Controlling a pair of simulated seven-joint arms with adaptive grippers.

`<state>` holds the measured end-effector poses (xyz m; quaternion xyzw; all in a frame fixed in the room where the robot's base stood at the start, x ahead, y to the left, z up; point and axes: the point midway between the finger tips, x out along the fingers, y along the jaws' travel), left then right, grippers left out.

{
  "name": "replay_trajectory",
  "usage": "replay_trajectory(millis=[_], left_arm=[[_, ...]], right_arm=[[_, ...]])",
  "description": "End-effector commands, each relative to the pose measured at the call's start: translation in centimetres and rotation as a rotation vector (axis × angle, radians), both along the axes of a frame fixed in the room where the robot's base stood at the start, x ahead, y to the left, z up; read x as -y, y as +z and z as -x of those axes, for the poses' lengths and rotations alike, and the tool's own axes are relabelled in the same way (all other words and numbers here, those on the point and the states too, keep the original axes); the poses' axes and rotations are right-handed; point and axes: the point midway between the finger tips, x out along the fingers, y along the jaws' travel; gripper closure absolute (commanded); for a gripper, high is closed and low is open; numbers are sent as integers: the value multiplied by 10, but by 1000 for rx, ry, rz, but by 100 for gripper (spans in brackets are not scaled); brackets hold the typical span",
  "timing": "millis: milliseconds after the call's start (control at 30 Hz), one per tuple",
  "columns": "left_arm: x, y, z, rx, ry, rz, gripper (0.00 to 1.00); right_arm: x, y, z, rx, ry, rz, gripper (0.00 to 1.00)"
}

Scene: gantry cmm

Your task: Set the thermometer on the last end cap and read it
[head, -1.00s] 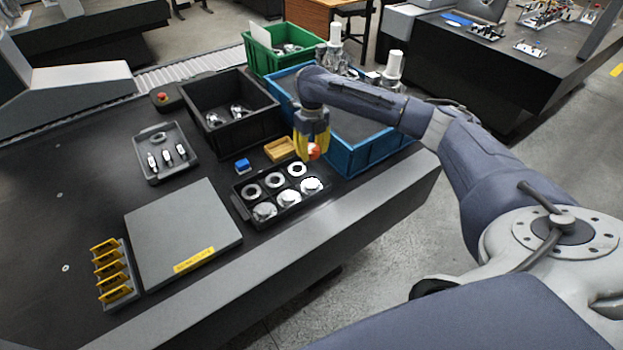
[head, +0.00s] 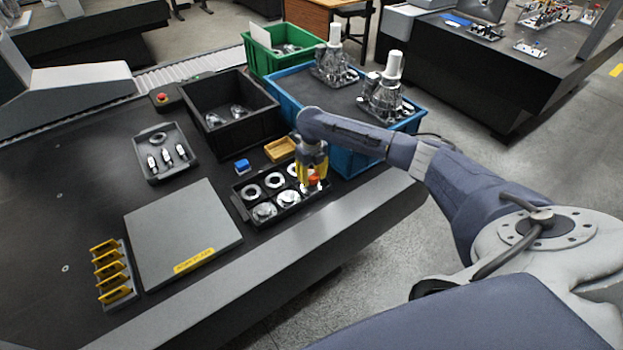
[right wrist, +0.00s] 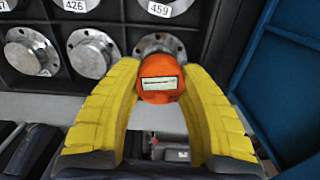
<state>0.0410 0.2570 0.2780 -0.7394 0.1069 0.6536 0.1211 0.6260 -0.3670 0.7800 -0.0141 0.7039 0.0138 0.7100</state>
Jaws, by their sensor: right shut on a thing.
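My right gripper (head: 313,182) has yellow fingers and is shut on the orange thermometer (right wrist: 158,80), which has a small pale display. In the head view the thermometer (head: 313,181) shows as a red-orange spot at the fingertips. The thermometer is over the front right end cap (right wrist: 160,43) in the black tray (head: 246,212); whether it touches the cap I cannot tell. Two more silver end caps, the middle one (head: 287,199) and the left one (head: 264,211), sit in the front row. Rings with number labels sit in the back row. My left gripper is not in view.
A blue bin (head: 350,162) stands close to the right of the tray, with metal housings on it. A small wooden tray (head: 280,149) and a blue block (head: 242,165) lie behind. A grey plate (head: 180,235) lies to the left.

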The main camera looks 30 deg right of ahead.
Motion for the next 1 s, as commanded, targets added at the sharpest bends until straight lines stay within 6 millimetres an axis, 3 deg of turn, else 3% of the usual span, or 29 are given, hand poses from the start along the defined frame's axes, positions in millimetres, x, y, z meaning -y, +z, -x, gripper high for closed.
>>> replay_trajectory(millis=[100,500,533,600,700,1000], left_arm=[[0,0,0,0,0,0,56],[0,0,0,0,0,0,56],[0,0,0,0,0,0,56],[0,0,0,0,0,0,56],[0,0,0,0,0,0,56],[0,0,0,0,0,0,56]], right_arm=[[0,-12,0,-1,-1,-1,97],[0,-15,0,0,0,0,97],[0,-15,0,0,0,-1,59],[0,-15,0,0,1,-1,50],[0,-15,0,0,0,-1,39],[0,-13,0,0,0,0,38]])
